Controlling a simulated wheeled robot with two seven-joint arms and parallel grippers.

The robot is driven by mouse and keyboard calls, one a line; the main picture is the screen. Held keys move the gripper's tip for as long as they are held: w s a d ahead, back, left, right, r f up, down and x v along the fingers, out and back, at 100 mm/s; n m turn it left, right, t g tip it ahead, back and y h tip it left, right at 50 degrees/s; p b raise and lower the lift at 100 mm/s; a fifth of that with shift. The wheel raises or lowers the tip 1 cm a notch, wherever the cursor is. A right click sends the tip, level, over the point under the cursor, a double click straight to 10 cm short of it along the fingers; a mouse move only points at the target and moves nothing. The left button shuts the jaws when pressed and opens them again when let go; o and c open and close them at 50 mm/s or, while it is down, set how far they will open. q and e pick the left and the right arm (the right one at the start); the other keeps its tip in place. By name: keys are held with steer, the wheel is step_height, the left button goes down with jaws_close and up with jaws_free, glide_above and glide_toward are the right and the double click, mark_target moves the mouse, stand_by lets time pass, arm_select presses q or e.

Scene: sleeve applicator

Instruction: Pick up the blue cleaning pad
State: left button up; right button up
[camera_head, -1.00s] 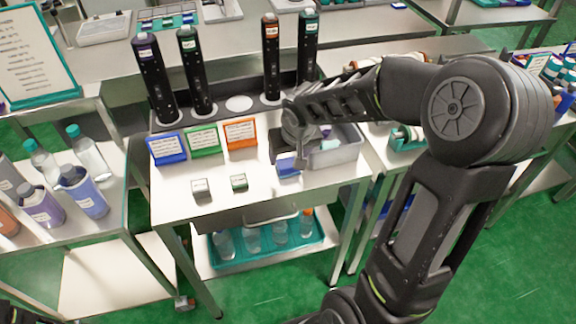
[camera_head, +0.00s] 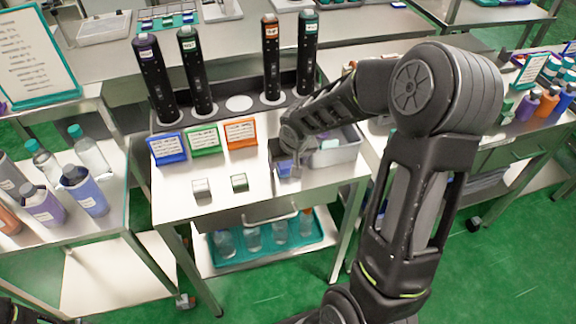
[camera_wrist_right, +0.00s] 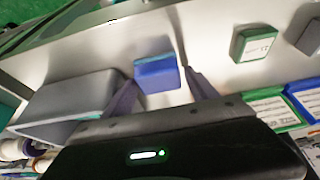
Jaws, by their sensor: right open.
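The blue cleaning pad (camera_wrist_right: 157,77) is a small block on the metal table top, seen in the right wrist view between my two right fingers. In the head view only a bit of its blue (camera_head: 285,167) shows beside my right gripper (camera_head: 287,160), which points down there. My right gripper is open, with one finger on each side of the pad; whether either finger touches it I cannot tell. My left gripper is not in view.
A grey bin (camera_head: 345,153) stands close to the right of the gripper. A green block (camera_head: 239,182) and a grey block (camera_head: 201,188) lie to the left. Blue, green and orange label cards (camera_head: 204,141) stand behind, before several tall black dispensers (camera_head: 195,75).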

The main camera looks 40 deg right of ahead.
steer(key=shift+c, duration=0.2)
steer(key=c, duration=1.2)
step_height(320, 180, up, 10)
steer(key=shift+r, duration=0.1)
steer(key=shift+c, duration=0.2)
steer(key=shift+w, duration=0.1)
stand_by(0.4)
